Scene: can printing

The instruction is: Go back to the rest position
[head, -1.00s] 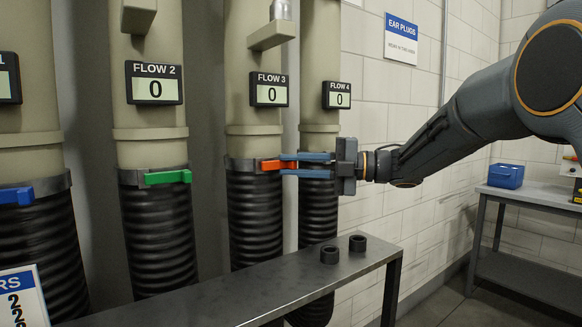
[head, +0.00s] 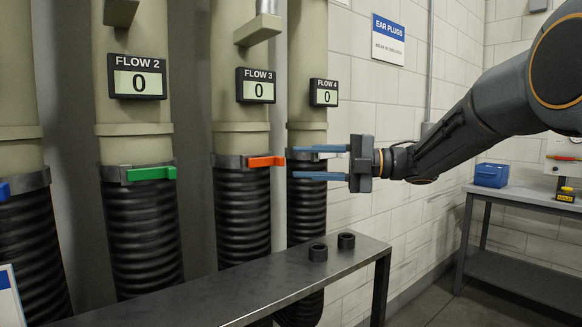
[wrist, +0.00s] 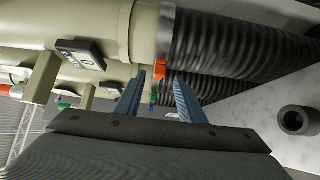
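My gripper (head: 318,162) is open and empty, its two blue fingers pointing left in front of the Flow 4 pipe (head: 306,205). The orange handle (head: 266,161) on the Flow 3 pipe (head: 242,205) is just left of the fingertips, apart from them. In the wrist view the orange handle (wrist: 160,71) shows beyond the gap between the fingers (wrist: 158,85). The green handle (head: 152,173) sits on the Flow 2 pipe. The Flow 2, 3 and 4 displays each read 0.
A metal bench (head: 215,292) stands below the arm with two dark rings (head: 332,246) on it. A side table (head: 520,198) at right holds a blue box (head: 491,175). An ear plugs sign (head: 388,38) hangs on the tiled wall.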

